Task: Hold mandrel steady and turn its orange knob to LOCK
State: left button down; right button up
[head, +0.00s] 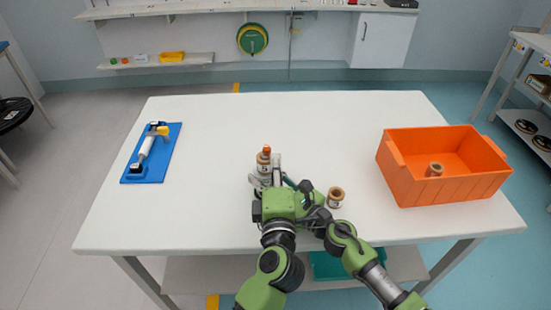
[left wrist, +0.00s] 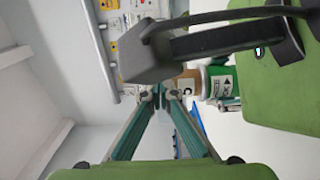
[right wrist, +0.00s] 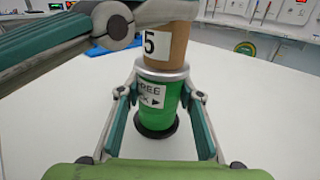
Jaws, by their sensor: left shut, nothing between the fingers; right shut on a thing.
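The mandrel (right wrist: 160,98) stands on the white table with its green body low and a brown cardboard core (right wrist: 167,42) marked 5 on it. Its label reads FREE with a second, partly hidden word. The orange knob (head: 266,149) tops it in the head view; the right wrist view cuts it off. My right gripper (right wrist: 160,92) is shut on the green body, a finger on each side. My left gripper (left wrist: 162,92) is shut and empty, its fingertips together, close to the core. A left finger crosses the upper left of the right wrist view.
A loose cardboard core (head: 336,197) stands right of the grippers. An orange crate (head: 430,192) at the right holds another core (head: 434,170). A blue board (head: 170,158) with a white and yellow device lies at the left. The table's far middle (head: 300,115) is clear.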

pick_arm(q)
jog(key=s, duration=1)
jog(key=shift+s, duration=0.2)
pick_arm(e)
jog(key=o, duration=1.4)
jog(key=shift+d, duration=0.1)
